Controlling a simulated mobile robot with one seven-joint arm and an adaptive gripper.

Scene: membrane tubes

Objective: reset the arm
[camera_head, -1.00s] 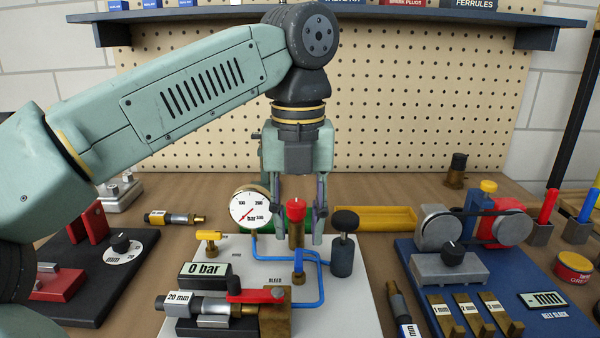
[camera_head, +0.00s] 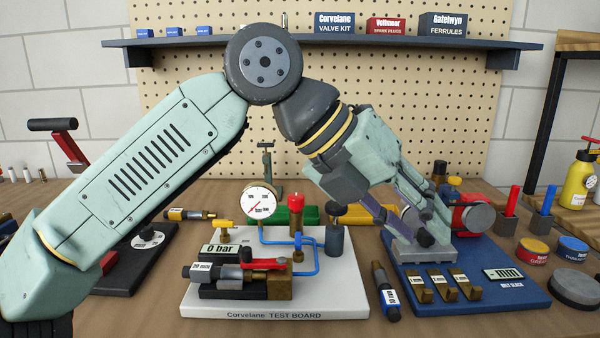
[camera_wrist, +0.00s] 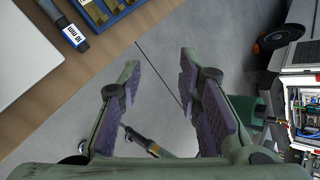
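My gripper (camera_head: 408,226) is raised in front of the blue belt block board (camera_head: 478,303) in the head view, tilted down and to the right. In the wrist view my gripper (camera_wrist: 165,88) has its two purple-padded fingers well apart. Nothing is between the pads; the grey floor shows behind them. In the head view the fingers cover part of the belt block.
The white test board (camera_head: 340,300) holds a gauge (camera_head: 257,202), a "0 bar" display and a clamped tube (camera_head: 230,272). A 10 mm tube (camera_head: 385,290) lies between the two boards. The shelf (camera_head: 200,42) runs across the back.

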